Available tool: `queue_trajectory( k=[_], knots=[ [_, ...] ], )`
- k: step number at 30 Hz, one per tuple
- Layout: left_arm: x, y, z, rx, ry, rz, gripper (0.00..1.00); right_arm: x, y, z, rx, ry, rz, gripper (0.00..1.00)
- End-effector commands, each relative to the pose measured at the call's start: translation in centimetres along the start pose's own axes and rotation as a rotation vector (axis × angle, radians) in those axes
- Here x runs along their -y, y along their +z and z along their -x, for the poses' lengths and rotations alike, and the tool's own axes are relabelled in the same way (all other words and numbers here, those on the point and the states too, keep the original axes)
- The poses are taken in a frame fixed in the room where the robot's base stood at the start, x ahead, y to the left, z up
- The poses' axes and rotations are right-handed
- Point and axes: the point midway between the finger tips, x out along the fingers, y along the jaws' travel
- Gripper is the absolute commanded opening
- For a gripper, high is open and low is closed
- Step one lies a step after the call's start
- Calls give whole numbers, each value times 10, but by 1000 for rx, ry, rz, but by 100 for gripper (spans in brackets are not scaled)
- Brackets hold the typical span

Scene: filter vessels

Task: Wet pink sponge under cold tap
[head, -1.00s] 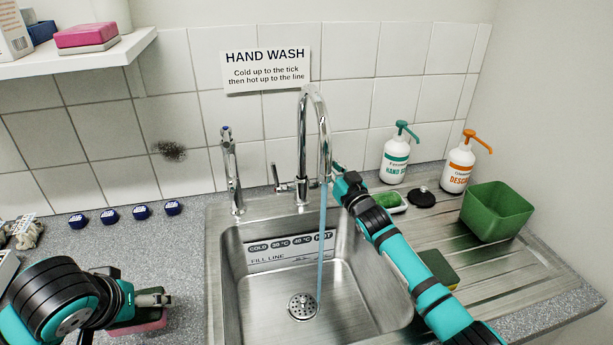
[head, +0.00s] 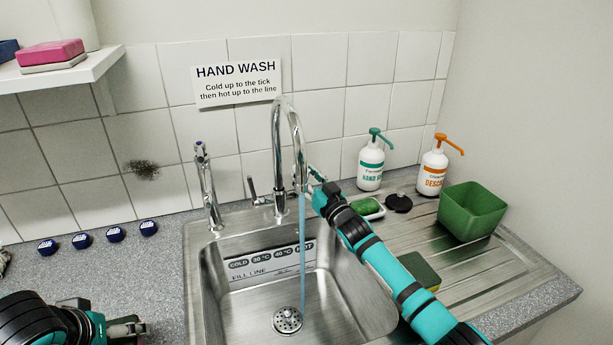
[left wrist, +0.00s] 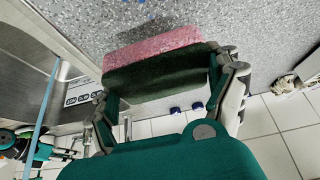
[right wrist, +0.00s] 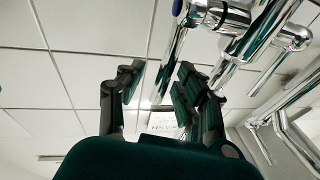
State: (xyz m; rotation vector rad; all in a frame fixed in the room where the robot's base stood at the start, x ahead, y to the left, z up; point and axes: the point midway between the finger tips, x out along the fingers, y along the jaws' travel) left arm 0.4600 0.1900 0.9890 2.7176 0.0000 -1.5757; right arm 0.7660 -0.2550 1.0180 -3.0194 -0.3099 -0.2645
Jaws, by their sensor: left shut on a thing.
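The pink sponge (left wrist: 150,46), with a dark green scouring side, is held between the fingers of my left gripper (left wrist: 165,78) over the speckled worktop. A curved chrome tap (head: 290,120) runs a bluish stream (head: 302,240) into the sink. My right gripper (head: 317,190) is just right of the tap's base; its fingers stand apart in the right wrist view (right wrist: 158,85), with chrome pipework close by.
The steel sink (head: 330,305) has a fill-line plate (head: 270,262) on its back wall. A slim blue-topped tap (head: 207,185) stands at its back left. The drainer holds another sponge (head: 420,270), a green tub (head: 470,212), and two pump bottles (head: 371,165) stand behind. Several blue caps (head: 82,241) lie left.

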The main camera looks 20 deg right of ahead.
Motion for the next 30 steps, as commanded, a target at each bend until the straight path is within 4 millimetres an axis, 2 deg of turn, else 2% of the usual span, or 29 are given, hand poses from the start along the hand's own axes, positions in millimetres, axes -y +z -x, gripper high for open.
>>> queue_trajectory(
  k=[5, 12, 18, 29, 30],
  knots=[
    [0, 0, 0, 0, 0, 0, 63, 1, -18, -4, -4, -1, 1, 35],
    [0, 0, 0, 0, 0, 0, 63, 5, -64, -12, -4, -1, 2, 35],
    [0, 0, 0, 0, 0, 0, 63, 7, -91, -17, -1, -1, 1, 35],
    [0, 0, 0, 0, 0, 0, 63, 7, -97, -18, 1, 0, 0, 35],
    [0, 0, 0, 0, 0, 0, 63, 7, -97, -18, 1, 0, 0, 31]
  ],
)
